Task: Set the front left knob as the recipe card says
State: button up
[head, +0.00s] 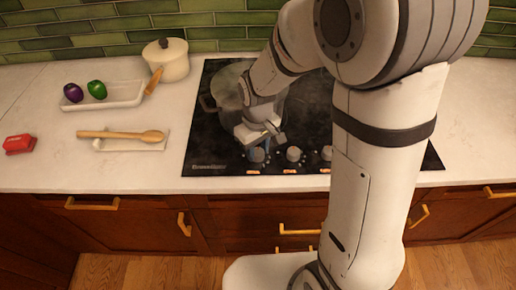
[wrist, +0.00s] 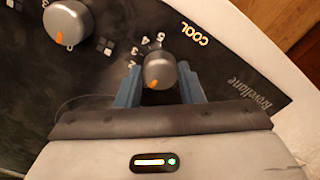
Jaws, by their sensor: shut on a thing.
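The front left knob (wrist: 159,70) is a grey round dial with an orange pointer mark. In the wrist view, the mark is at the knob's lower edge, towards my gripper's body, away from the digits visible up to 5 along its far side. My gripper (wrist: 160,88) has its two blue fingers on either side of this knob, shut on it. In the head view, my gripper (head: 258,148) is at the leftmost knob and partly covers it. An orange "COOL" display (wrist: 190,33) is lit beside the knob. I see no readable recipe card.
Other knobs (head: 294,154) stand to the right along the black cooktop's (head: 205,140) front edge. A pot (head: 228,88) sits on the hob behind my gripper. A tray (head: 125,101) with vegetables, a cream saucepan (head: 168,62), a wooden spoon (head: 120,135) and a red object (head: 19,144) are left.

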aim_at(258, 152)
jog(key=m+b, duration=0.1)
jog(key=m, duration=0.4)
jog(key=shift+m+b, duration=0.65)
jog(key=shift+m, duration=1.85)
jog(key=o, duration=1)
notch_tip(258, 152, up, 8)
jog(key=shift+f, duration=0.1)
